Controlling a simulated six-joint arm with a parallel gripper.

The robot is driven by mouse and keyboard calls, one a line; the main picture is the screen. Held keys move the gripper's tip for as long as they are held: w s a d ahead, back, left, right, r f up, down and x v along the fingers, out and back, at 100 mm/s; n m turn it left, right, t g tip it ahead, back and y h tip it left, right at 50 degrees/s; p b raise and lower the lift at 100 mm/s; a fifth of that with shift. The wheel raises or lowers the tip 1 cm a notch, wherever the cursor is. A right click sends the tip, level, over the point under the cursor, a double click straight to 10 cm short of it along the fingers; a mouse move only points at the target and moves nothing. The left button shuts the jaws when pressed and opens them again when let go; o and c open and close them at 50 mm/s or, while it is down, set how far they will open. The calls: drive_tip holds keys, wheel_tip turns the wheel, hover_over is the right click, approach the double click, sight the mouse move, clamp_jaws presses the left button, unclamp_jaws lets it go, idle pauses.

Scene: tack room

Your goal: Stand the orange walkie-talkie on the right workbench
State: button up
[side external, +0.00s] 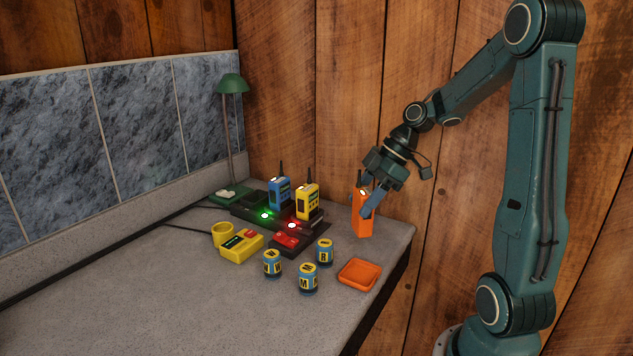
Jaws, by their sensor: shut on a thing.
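The orange walkie-talkie (362,222) is upright at the back right part of the grey workbench (180,290). My gripper (366,200) comes down from the upper right and is shut on the upper part of it, with a blue-grey finger across its front. The fingers hide part of its face; its antenna shows above. I cannot tell whether its base touches the bench top. Only one workbench is in view.
Left of it, a blue walkie-talkie (280,192) and a yellow one (307,202) stand in dark chargers with green and red lights. Several labelled jars (308,279), an orange tray (359,275), a yellow box (241,246) and a green lamp (232,84) are nearby. The front left is clear.

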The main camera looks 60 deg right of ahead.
sight(365, 190)
drive_tip(key=shift+f, duration=1.75)
drive_tip(key=shift+f, duration=0.1)
drive_tip(key=o, duration=1.4)
drive_tip(key=shift+v, duration=0.8)
drive_tip(key=r, duration=0.6)
drive_tip(key=shift+s+d+r, duration=0.25)
drive_tip(key=shift+d+r, duration=0.05)
drive_tip(key=shift+r, duration=0.95)
drive_tip(key=shift+a, duration=0.1)
